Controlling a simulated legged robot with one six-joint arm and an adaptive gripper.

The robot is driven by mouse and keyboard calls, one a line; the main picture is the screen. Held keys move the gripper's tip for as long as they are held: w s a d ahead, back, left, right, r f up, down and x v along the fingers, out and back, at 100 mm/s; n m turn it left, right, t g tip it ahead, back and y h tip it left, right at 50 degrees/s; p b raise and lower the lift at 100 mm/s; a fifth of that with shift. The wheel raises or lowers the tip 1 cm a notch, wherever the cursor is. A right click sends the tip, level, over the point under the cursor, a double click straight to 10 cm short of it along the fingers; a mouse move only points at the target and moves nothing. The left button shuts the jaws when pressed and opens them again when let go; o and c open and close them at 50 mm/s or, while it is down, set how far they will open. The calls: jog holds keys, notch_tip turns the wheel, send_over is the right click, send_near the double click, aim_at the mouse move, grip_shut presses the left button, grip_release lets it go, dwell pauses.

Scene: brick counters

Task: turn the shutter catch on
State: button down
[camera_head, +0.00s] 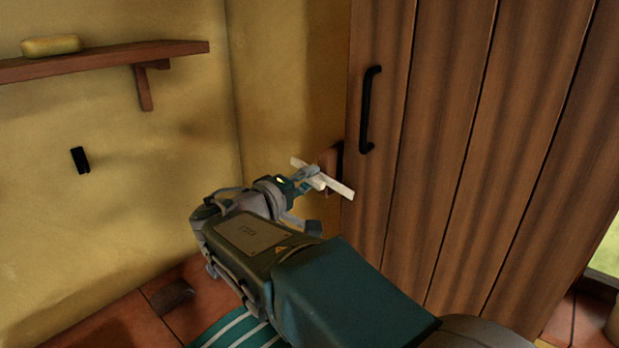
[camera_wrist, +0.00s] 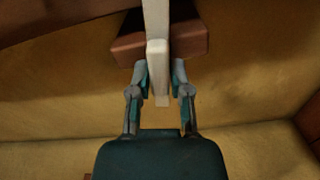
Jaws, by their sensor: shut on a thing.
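The shutter catch is a pale, whitish bar (camera_head: 338,187) on a reddish-brown wooden block (camera_head: 328,160) beside the left edge of the brown plank shutter (camera_head: 450,150). In the head view the bar lies slanted, its right end lower. In the wrist view the pale bar (camera_wrist: 156,25) runs up the picture in front of the block (camera_wrist: 190,40). My gripper (camera_head: 308,176) is at the bar's middle. In the wrist view my gripper (camera_wrist: 160,82) has one finger on each side of the pale piece and is shut on it. The fingertips' exact contact is partly hidden.
A black handle (camera_head: 369,110) stands out from the shutter right of the catch. A wooden shelf (camera_head: 100,60) with a yellow block (camera_head: 51,46) is on the left wall. A small black fixture (camera_head: 80,160) is below it. A striped mat (camera_head: 235,328) lies on the tiled floor.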

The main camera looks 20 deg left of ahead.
jog(key=shift+a+f+n, duration=0.1)
jog(key=shift+a+n, duration=0.05)
jog(key=shift+n, duration=0.75)
jog(key=c, duration=0.6)
grip_release()
jog(key=shift+f, duration=0.1)
jog(key=shift+a, duration=0.3)
jog(key=shift+d, duration=0.15)
jog(key=shift+s, duration=0.2)
jog(key=v, duration=1.1)
jog(key=shift+s+a+f, duration=0.1)
jog(key=shift+s+a, duration=0.1)
jog(key=shift+a, duration=0.1)
